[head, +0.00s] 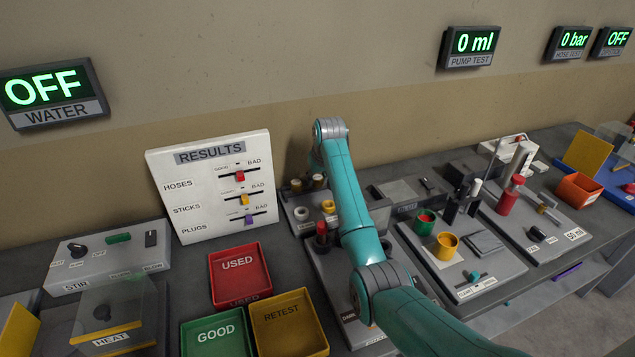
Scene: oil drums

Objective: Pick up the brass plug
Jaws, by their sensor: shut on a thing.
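My teal arm crosses the middle of the head view, over the bench. Its end is hidden behind its own forearm, so my gripper and anything in it do not show. I cannot single out the brass plug for sure. On a small grey rack (289,209) left of my forearm stand two small brownish-tan pieces (318,180) at the back. A yellow ring-like piece (328,207) and a white round piece (301,213) stand in front of them. Part of the rack is covered by my arm.
Red USED (239,257), green GOOD (214,329) and yellow RETEST (289,318) bins stand at the front left. A RESULTS board (210,187) leans behind them. Right of my arm are stations with red and yellow cups (446,246) and a tall red-based cylinder (510,195).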

